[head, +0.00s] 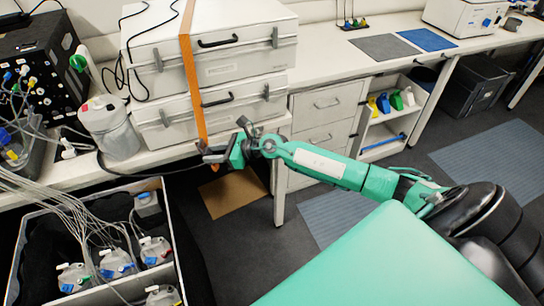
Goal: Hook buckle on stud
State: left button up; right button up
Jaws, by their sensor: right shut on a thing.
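An orange strap (190,70) runs over the top and down the front of two stacked white cases, an upper case (240,55) and a lower case (170,128). My right gripper (212,155) is shut at the strap's lower end, just in front of the bench edge below the lower case. A short bit of orange shows just under the fingers. The buckle is hidden or too small to make out at the gripper. I cannot make out the stud. My left gripper is not in view.
A white jug (108,126) stands left of the cases, beside a black box (42,62) with tubing. A grey bin (168,235) with tubed bottles is below left. Drawers (325,104) and a shelf with coloured items are right of the gripper. A brown mat (232,192) lies on the floor.

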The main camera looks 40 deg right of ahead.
jog(key=s+d+f+m+t+h, duration=0.2)
jog(key=d+f+m+t+h, duration=0.3)
jog(key=d, duration=0.4)
jog(key=s+d+f+m+t+h, duration=0.1)
jog(key=d+f+m+t+h, duration=0.35)
jog(key=d, duration=0.55)
jog(key=w+d+f+g+b, duration=0.1)
jog(key=w+d+f+b, duration=0.1)
jog(key=w, duration=0.6)
jog(key=shift+w+f+n+g, duration=0.25)
jog(key=shift+f+n+g, duration=0.1)
jog(key=shift+r, duration=0.1)
dwell(0.8)
jog(key=o, duration=1.1)
